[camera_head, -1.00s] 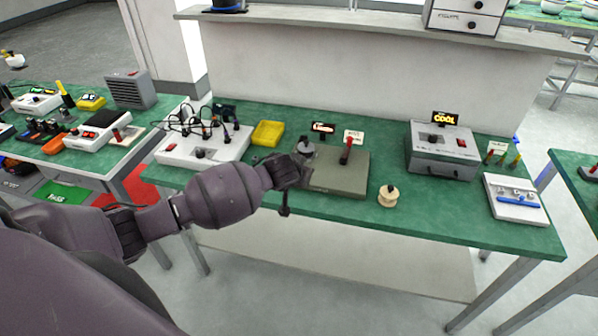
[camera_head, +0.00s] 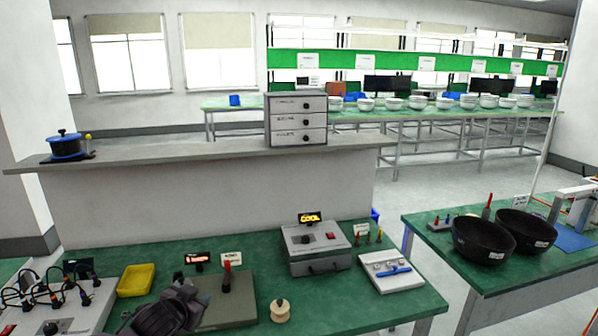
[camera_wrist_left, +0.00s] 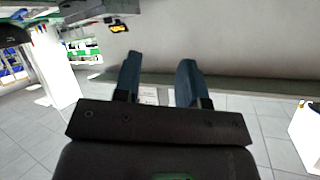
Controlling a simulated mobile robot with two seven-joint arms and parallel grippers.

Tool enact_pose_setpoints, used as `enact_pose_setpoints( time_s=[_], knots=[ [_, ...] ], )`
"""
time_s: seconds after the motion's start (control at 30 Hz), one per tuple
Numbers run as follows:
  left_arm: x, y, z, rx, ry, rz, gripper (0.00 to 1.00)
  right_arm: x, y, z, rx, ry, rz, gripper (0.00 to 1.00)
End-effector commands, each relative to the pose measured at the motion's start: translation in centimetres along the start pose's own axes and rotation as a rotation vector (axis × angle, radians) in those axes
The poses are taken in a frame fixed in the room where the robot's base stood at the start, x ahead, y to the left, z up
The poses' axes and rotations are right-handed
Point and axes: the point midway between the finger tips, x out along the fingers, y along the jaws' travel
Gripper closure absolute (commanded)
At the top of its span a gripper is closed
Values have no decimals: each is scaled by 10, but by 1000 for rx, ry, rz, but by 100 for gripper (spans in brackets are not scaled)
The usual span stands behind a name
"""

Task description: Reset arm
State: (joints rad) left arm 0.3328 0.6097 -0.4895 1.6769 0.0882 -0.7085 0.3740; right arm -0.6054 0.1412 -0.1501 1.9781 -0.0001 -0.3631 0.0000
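My left gripper (camera_head: 190,290) shows at the bottom left of the head view, in front of the left part of a grey-green board (camera_head: 238,305) on the green bench. Whether it touches the board cannot be told. In the left wrist view its two blue-grey fingers (camera_wrist_left: 158,80) stand apart with nothing between them. Most of my left arm is outside the head view. My right gripper is in neither view.
The green bench (camera_head: 400,310) holds a yellow tray (camera_head: 136,280), a cream spool (camera_head: 280,311), a grey box with a "COOL" display (camera_head: 316,250) and a white plate with a blue bar (camera_head: 391,272). Black bowls (camera_head: 483,240) stand on the right-hand bench. A shelf (camera_head: 200,149) runs behind.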

Motion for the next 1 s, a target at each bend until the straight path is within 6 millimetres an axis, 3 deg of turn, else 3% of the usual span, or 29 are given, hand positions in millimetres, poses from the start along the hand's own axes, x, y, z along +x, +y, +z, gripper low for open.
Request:
enact_pose_setpoints(
  time_s=[0.03, 0.23, 0.47, 0.67, 1.0],
  knots=[
    [-6, 12, 1, 15, 36, 21, 62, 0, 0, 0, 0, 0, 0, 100],
    [-30, 38, 12, 47, 139, 53, 62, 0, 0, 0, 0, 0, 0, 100],
    [-72, 61, 54, 16, 203, 39, 62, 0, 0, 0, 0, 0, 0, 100],
    [-115, 72, 111, -69, 180, -15, 62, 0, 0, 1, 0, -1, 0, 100],
    [-192, 92, 226, -256, -17, -105, 62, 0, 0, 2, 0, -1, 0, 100]
  ],
)
